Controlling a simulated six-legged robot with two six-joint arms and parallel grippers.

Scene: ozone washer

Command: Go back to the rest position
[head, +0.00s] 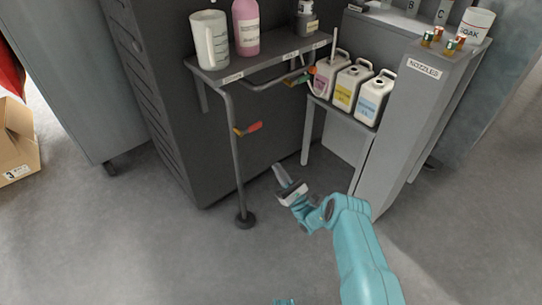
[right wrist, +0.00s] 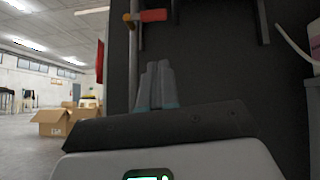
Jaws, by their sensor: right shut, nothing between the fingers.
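My right gripper (head: 280,172) reaches in from the lower right on my teal arm, low in front of the dark cabinet. It is shut and empty, and touches nothing that I can see. In the right wrist view its two grey fingers (right wrist: 157,80) stand together in front of the cabinet's dark side. My left gripper is not in view.
A metal shelf (head: 225,72) holds a pitcher (head: 209,40) and a pink bottle (head: 246,28). Its pipe leg has a red-handled valve (head: 248,128). Several jugs (head: 350,86) stand beside the nozzle cabinet (head: 398,130). A cardboard box (head: 18,140) sits far left. The front floor is clear.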

